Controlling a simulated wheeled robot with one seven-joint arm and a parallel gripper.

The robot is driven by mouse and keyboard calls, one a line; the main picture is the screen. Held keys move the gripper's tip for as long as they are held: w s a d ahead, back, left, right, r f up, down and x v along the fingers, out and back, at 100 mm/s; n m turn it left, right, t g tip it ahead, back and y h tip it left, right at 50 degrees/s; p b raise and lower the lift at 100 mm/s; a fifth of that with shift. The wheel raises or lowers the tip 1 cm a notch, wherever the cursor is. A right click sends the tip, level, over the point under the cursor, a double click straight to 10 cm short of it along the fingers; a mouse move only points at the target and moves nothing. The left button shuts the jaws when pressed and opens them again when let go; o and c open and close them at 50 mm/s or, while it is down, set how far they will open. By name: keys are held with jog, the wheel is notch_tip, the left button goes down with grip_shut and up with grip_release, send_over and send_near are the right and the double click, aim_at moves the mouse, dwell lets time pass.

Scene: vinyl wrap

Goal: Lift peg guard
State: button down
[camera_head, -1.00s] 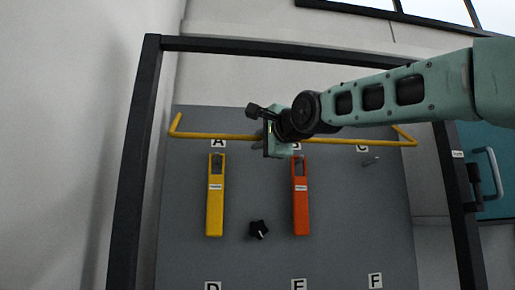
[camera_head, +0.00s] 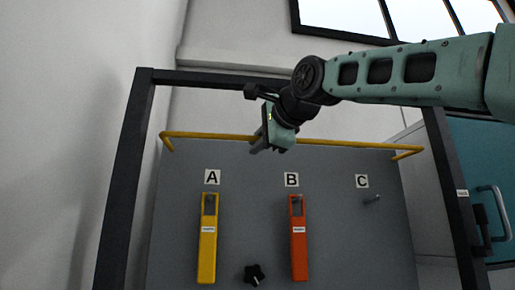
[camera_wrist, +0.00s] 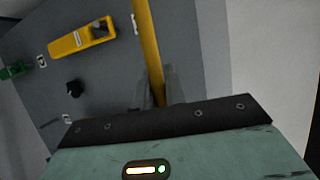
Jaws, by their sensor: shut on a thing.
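The peg guard is a yellow bar (camera_head: 340,142) with bent ends, running across the top of a grey pegboard, above the letter labels. My gripper (camera_head: 262,146) is at the bar, left of its middle. In the wrist view the fingers (camera_wrist: 158,88) are shut around the yellow bar (camera_wrist: 148,45), which runs up and away between them. The part of the bar behind my gripper is hidden in the head view.
A yellow tool (camera_head: 208,238) hangs under A and an orange tool (camera_head: 299,240) under B. The peg (camera_head: 373,198) under C is bare. A black knob (camera_head: 255,274) sits lower down. A dark frame (camera_head: 126,180) surrounds the grey board (camera_head: 340,235).

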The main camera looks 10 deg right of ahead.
jog(key=shift+s+r, duration=0.1)
jog(key=shift+r, duration=0.6)
dwell(0.6)
jog(key=c, duration=1.5)
grip_release()
jog(key=shift+o, duration=0.2)
jog(key=shift+s, duration=0.15)
jog(key=shift+s+d, duration=0.15)
jog(key=shift+s, duration=0.15)
jog(key=b+v, duration=0.5)
jog(key=v, duration=1.1)
jog(key=shift+s+d, duration=0.2)
jog(key=shift+s, duration=0.05)
